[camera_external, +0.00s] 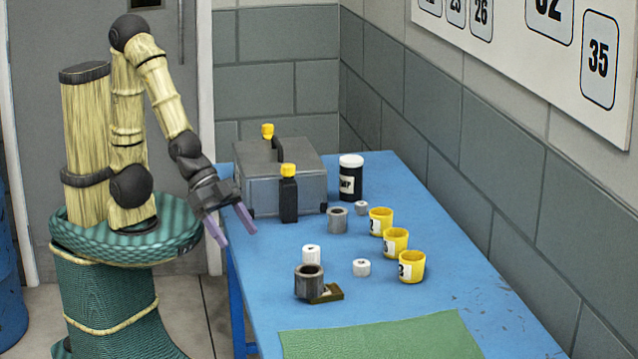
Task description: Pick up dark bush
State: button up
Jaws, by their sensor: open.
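Two hollow grey bushes stand upright on the blue table. The darker one, which I take as the dark bush (309,284), is near the left front, with a dark open bore. It stands against a small olive block (328,295); I cannot tell whether they touch. The other, a lighter grey bush (337,221), stands farther back. My gripper (238,238) is open and empty at the table's left edge. It is up and to the left of the dark bush in the picture, apart from it.
White pieces (311,255) (361,267) (361,208) stand near the bushes. Three yellow cups (380,222) (395,243) (411,267) line the right. A grey case (300,165), a black yellow-capped bottle (289,200) and a black jar (351,180) stand behind. A green mat (385,342) lies in front.

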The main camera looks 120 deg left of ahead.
jog(key=w+r+t+b, duration=0.1)
jog(key=t, duration=0.1)
jog(key=w+d+r+t+b, duration=0.1)
jog(key=t+b, duration=0.1)
jog(key=w+d+r+t+b, duration=0.1)
jog(key=w+t, duration=0.1)
jog(key=shift+w+d+n+y+b, duration=0.1)
jog(key=shift+d+n+y+b, duration=0.2)
jog(key=shift+y+b, duration=0.1)
jog(key=shift+f, duration=0.1)
jog(key=p+x, duration=0.2)
jog(key=p, duration=0.1)
jog(key=p+x, duration=0.2)
jog(key=shift+w+a+r, duration=0.1)
jog(key=shift+a+r, duration=0.05)
jog(key=shift+r, duration=0.15)
jog(key=shift+w+f+p, duration=0.1)
jog(key=shift+w+p, duration=0.1)
jog(key=shift+p, duration=0.6)
jog(key=p, duration=0.3)
jog(key=shift+w+f, duration=0.15)
